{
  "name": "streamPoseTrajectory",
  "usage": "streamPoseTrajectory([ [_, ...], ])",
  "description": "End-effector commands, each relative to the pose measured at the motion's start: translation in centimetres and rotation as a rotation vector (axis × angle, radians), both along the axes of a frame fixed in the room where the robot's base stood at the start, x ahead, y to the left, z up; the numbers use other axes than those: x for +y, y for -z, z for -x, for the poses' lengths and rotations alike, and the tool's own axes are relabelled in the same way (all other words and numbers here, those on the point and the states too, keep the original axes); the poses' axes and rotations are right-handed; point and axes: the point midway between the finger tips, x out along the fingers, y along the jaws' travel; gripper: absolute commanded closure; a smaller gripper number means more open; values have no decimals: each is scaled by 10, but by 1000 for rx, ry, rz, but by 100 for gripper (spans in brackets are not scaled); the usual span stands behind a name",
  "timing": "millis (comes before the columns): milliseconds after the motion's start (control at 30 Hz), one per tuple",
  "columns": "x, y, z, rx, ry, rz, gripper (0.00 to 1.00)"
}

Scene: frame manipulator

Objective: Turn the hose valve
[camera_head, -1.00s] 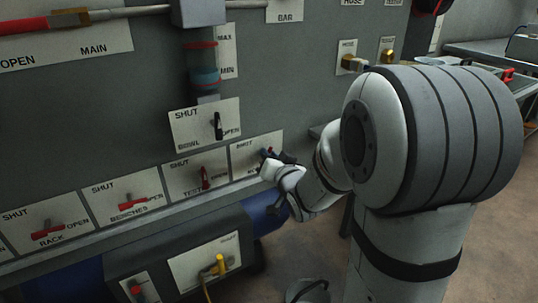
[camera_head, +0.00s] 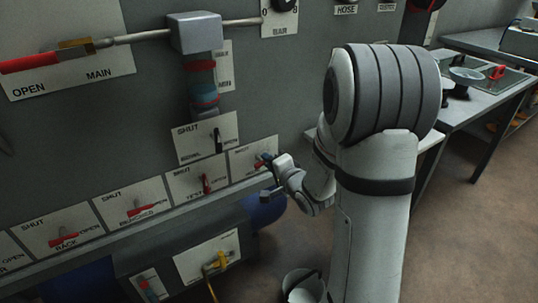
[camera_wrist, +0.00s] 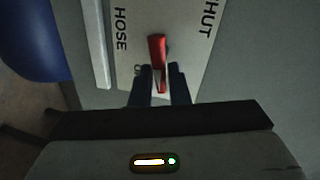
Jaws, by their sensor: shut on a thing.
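The hose valve has a red handle (camera_wrist: 157,48) on a white plate (camera_wrist: 182,28) lettered HOSE and SHUT in the wrist view. Another word near the fingers is mostly hidden. My gripper (camera_wrist: 161,84) is shut on the handle's near end, with a dark finger on each side. The handle's far end sticks out beyond the fingertips. In the head view, my gripper (camera_head: 267,164) is at the hose plate (camera_head: 243,160), the rightmost in the row, and partly covers the valve.
Red-handled valves for test (camera_head: 206,184), benches (camera_head: 142,210) and rack (camera_head: 64,240) line the panel to the left. A bowl valve (camera_head: 218,140) is above. A blue tank (camera_head: 262,212) lies below. A bench (camera_head: 492,95) stands behind my arm.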

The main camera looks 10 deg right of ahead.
Motion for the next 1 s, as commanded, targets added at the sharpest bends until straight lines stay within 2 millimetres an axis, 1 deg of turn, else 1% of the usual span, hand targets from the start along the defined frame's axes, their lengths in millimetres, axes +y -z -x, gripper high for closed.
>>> streamPoseTrajectory([
  [33, 1, -2, 0, 12, -5, -29, 100],
  [200, 1, 0, 0, 38, -5, -114, 100],
  [400, 1, 2, 0, 57, -6, -171, 100],
  [933, 2, 3, 0, 63, -7, -193, 100],
  [967, 2, 3, 0, 63, -7, -193, 84],
  [1000, 1, 3, 0, 63, -7, -193, 81],
])
